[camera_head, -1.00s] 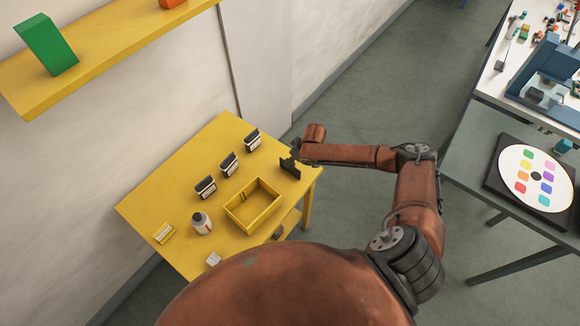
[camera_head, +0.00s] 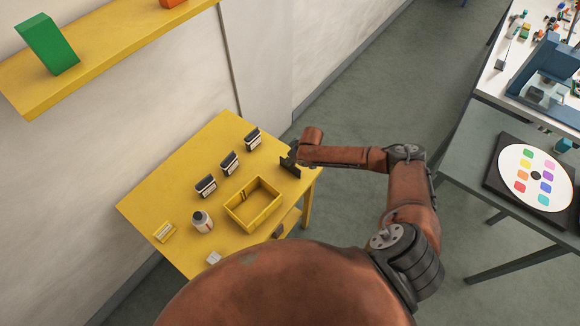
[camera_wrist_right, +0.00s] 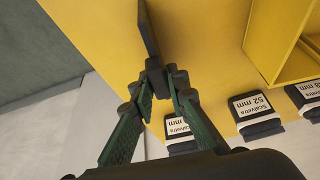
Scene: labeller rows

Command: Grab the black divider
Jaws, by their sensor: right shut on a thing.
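The black divider (camera_head: 289,167) is a thin dark plate at the right end of the yellow table (camera_head: 160,187). My right gripper (camera_head: 292,154) is over it and shut on it. In the right wrist view the divider (camera_wrist_right: 149,36) shows nearly edge-on, between the closed fingertips of the right gripper (camera_wrist_right: 158,80). I cannot tell whether its lower edge touches the table. My left gripper is not in view.
A yellow tray (camera_head: 230,211) stands near the divider. The table's back left is clear.

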